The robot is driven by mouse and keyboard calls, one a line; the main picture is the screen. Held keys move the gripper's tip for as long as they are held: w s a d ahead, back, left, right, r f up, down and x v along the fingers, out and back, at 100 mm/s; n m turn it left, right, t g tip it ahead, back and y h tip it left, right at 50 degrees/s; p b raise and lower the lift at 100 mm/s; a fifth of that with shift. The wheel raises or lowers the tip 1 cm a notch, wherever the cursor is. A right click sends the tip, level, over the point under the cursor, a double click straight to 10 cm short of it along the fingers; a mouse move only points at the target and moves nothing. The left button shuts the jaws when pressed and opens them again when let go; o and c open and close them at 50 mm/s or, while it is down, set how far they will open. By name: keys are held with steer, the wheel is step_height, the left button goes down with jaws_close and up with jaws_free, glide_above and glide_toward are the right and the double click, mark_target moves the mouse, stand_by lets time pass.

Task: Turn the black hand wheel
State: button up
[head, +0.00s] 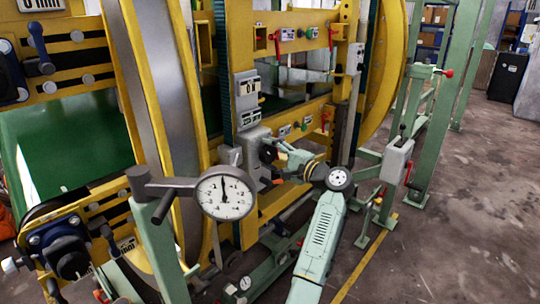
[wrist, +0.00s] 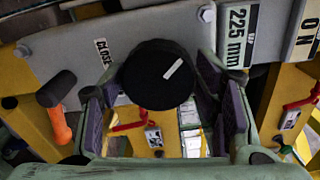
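The black hand wheel (wrist: 155,75) is a round black disc with a short white mark, on a grey housing (wrist: 75,50) in the wrist view. My gripper (wrist: 153,92) is open, with one purple-padded finger on each side of the wheel. The right finger is close beside the wheel's edge; a gap shows at the left finger. I cannot tell whether either touches it. In the head view my gripper (head: 276,155) is at the grey box on the yellow frame, and the wheel (head: 267,153) is a small dark shape partly hidden by it.
An orange-handled lever with a black end (wrist: 58,108) is left of my gripper in the wrist view. Red levers (wrist: 300,98) and yellow beams lie behind. In the head view, a dial gauge (head: 224,195) and a green post (head: 160,245) stand left of my arm; open floor (head: 450,230) lies right.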

steer(key=shift+o, duration=1.3)
steer(key=shift+s, duration=0.1)
steer(key=v, duration=1.2)
